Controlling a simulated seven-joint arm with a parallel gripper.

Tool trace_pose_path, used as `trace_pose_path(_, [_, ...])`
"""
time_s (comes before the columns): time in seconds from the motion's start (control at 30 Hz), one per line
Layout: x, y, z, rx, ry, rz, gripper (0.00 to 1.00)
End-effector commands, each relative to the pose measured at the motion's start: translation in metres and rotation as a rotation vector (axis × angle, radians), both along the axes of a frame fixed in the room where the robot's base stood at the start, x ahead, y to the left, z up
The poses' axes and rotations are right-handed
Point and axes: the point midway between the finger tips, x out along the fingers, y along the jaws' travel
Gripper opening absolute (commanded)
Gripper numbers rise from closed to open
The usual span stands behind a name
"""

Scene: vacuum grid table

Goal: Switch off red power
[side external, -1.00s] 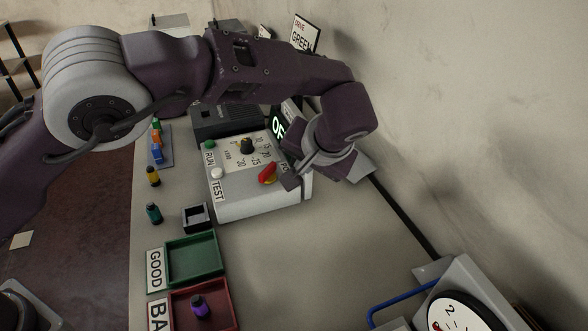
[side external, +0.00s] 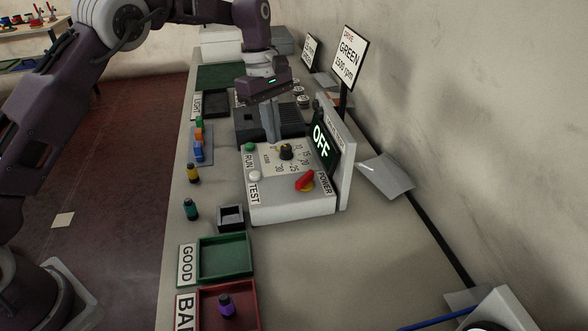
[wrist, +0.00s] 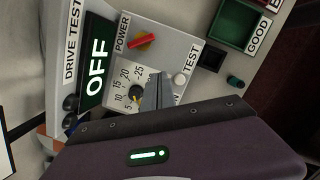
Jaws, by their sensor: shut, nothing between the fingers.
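The grey drive test box (side external: 290,207) stands on the table. The display (side external: 320,140) reads OFF, also in the wrist view (wrist: 96,67). My gripper (side external: 270,138) is shut and empty, pointing down near the back edge of the box, behind the black dial (side external: 286,152) and apart from the red knob. In the wrist view the closed fingertips (wrist: 160,90) appear beside the dial.
A green RUN button (side external: 249,147) and white TEST button (side external: 254,176) sit on the box's left. Green GOOD tray (side external: 225,277) and red BAD tray (side external: 252,322) lie in front. Small bottles stand along the left edge. A dark block (side external: 250,122) sits behind.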

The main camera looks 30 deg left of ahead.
Motion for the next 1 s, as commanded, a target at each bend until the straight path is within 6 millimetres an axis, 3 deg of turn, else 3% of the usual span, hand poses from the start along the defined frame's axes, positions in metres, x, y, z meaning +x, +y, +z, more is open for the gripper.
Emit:
trace_pose_path(0.13, [0.004,0.017,0.009,-0.077,0.011,0.118,0.00])
trace_pose_path(0.47, [0.004,0.016,0.007,-0.079,0.012,0.121,0.00])
trace_pose_path(0.57, [0.004,0.013,-0.005,-0.079,0.014,0.120,0.00])
trace_pose_path(0.9, [0.002,-0.005,-0.076,-0.078,0.014,0.117,0.00])
trace_pose_path(1.0, [0.001,-0.014,-0.090,-0.078,0.011,0.116,0.00])
